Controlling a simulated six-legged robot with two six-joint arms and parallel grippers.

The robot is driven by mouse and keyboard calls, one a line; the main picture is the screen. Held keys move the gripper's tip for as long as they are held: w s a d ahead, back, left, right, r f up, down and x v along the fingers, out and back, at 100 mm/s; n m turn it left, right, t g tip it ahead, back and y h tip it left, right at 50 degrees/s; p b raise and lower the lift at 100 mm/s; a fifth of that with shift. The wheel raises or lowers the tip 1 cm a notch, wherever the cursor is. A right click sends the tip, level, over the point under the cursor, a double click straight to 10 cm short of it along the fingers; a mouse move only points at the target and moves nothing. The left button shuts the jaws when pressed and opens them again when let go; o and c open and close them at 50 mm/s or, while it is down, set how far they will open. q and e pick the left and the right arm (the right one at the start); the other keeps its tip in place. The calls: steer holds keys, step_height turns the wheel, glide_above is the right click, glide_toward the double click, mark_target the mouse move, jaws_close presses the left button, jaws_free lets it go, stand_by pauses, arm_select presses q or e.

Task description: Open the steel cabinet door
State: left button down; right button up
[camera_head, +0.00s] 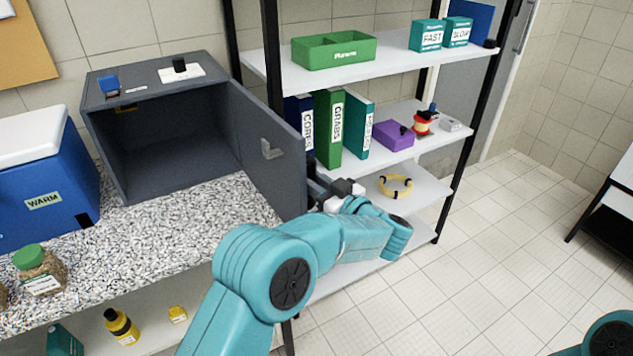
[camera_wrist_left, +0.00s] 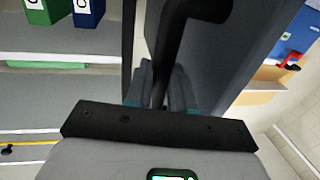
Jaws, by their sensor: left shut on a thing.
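The steel cabinet (camera_head: 165,70) is a dark grey box on the speckled counter. Its door (camera_head: 255,130) stands wide open, swung out to the right, and the empty-looking dark inside shows. A small grey latch piece (camera_head: 271,149) is on the door's inner face. My left gripper (camera_head: 318,186) is at the door's outer side, by its free edge, partly hidden. In the left wrist view its fingers (camera_wrist_left: 162,88) are shut on a black curved handle (camera_wrist_left: 188,18), between dark grey panels. My right gripper is not in view.
A shelf rack (camera_head: 400,165) with binders, a green box (camera_head: 334,52) and small items stands close behind the door. A blue cooler (camera_head: 45,175) is left of the cabinet. A lidded jar (camera_head: 38,271) stands on the counter (camera_head: 190,235).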

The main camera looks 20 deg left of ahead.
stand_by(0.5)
arm_select(q)
steer(key=c, duration=1)
jaws_free()
steer(key=shift+o, duration=0.2)
